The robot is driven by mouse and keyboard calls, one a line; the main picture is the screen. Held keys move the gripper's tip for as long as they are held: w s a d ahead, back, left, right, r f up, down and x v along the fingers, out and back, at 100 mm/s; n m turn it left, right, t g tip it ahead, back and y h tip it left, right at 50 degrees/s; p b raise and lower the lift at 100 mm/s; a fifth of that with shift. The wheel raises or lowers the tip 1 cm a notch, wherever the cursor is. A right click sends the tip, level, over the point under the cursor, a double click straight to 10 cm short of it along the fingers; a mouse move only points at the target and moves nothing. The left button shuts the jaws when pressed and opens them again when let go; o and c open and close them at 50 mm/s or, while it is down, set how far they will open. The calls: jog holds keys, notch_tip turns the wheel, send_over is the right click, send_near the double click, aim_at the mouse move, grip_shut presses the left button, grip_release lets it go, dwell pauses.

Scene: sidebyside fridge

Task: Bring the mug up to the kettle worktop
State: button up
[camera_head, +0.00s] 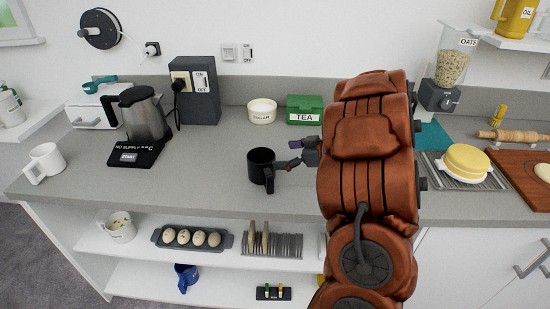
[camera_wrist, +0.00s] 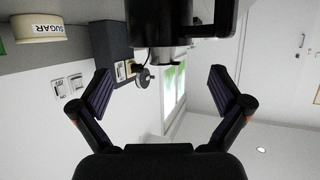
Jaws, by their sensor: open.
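A black mug (camera_head: 261,168) stands upright on the grey worktop (camera_head: 215,190) in front of the sugar pot. Its handle side faces my gripper (camera_head: 297,153), which is open, empty and just right of the mug. In the wrist view the dark mug (camera_wrist: 158,25) is at the top edge, beyond the spread fingers (camera_wrist: 160,84); no contact shows. The grey kettle (camera_head: 143,115) stands on its black base (camera_head: 137,153) at the left of the same worktop. A white mug (camera_head: 45,161) is at the left end. A speckled mug (camera_head: 119,227) and a blue mug (camera_head: 186,275) are on shelves below.
The sugar pot (camera_head: 262,113) and green tea box (camera_head: 304,110) stand behind the black mug. The worktop between kettle base and black mug is clear. An egg tray (camera_head: 163,240) and a rack (camera_head: 287,246) sit on the upper shelf. My arm hides part of the right worktop.

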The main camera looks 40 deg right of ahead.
jog(key=shift+v, duration=1)
jog(key=w+d+r+m+g+h, duration=0.1)
jog(key=w+d+r+m+h, duration=0.35)
jog(key=r+h, duration=0.65)
jog(key=s+a+f+g+y, duration=0.1)
jog(key=s+a+f+g, duration=0.2)
jog(key=s+a, duration=0.7)
jog(key=s+a+f+g+y, duration=0.2)
jog(key=s+a+f+g, duration=0.2)
jog(key=s+a, duration=0.7)
jog(key=s+a+f+g+y, duration=0.1)
jog(key=s+a+f+g, duration=0.2)
jog(key=s+a+g, duration=0.3)
jog(key=s+a+m, duration=0.1)
jog(key=s+a, duration=0.4)
jog(key=s, duration=0.1)
jog(key=shift+s+a+f+y, duration=0.15)
jog(key=shift+s+a+y, duration=0.05)
jog(key=shift+s+y, duration=0.2)
